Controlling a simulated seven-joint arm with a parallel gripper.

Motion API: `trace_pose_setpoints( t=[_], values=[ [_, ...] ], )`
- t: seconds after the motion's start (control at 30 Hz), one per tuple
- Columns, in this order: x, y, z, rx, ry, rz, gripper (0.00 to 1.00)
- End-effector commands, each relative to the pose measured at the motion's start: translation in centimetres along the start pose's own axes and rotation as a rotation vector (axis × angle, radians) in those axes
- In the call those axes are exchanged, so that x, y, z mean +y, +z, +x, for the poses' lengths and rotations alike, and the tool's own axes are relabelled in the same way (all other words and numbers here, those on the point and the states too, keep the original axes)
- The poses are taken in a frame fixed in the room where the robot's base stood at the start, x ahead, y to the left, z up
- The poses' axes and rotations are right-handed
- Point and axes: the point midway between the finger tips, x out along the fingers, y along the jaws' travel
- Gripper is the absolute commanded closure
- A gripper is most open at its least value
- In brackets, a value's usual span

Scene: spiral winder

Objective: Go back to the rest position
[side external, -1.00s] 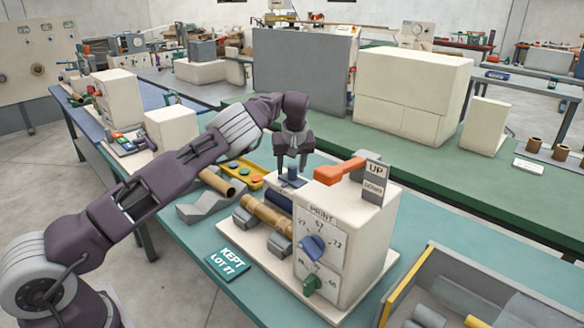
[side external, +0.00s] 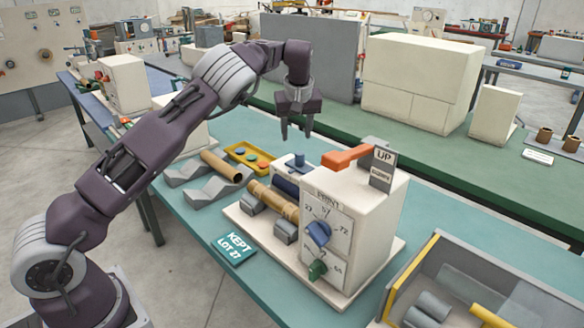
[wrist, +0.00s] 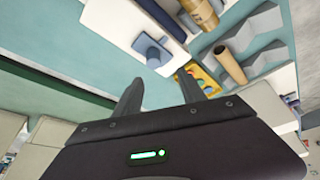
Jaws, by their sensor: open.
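My gripper (side external: 297,127) is open and empty, held in the air above the teal bench behind the winder. Its two fingers also show in the wrist view (wrist: 168,92), with nothing between them. A blue peg on a block (side external: 299,162) stands behind the tube, below and apart from my gripper.
A yellow tray (side external: 249,157) with coloured discs and grey wavy cradles (side external: 215,185) with another tan tube (side external: 222,167) lie left of the winder. A "KEPT LOT 27" sign (side external: 234,247) is in front. A grey bin (side external: 450,285) stands at right. Large cabinets (side external: 415,80) stand behind.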

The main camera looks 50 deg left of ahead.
Motion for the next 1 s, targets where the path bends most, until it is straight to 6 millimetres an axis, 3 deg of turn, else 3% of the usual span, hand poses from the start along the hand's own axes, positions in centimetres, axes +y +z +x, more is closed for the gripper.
trace_pose_setpoints(
  t=[0.07,0.17,0.27,0.33,0.43,0.5,0.6,0.7,0.8,1.0],
  values=[
    [-1.9,-0.1,-4.4,-0.040,0.064,-0.035,0.52],
    [-4.9,2.4,-10.7,-0.114,0.165,-0.020,0.52],
    [-7.9,7.1,-16.8,-0.168,0.271,0.074,0.52],
    [-10.3,11.5,-20.6,-0.181,0.340,0.183,0.52],
    [-14.4,18.6,-24.8,-0.151,0.410,0.383,0.52],
    [-17.6,23.4,-26.2,-0.100,0.430,0.532,0.52],
    [-21.5,28.6,-26.2,-0.011,0.419,0.714,0.52],
    [-24.1,31.5,-25.2,0.059,0.391,0.829,0.52],
    [-25.3,32.6,-24.5,0.092,0.372,0.879,0.52],
    [-25.4,32.8,-24.4,0.094,0.368,0.886,0.52]
  ],
)
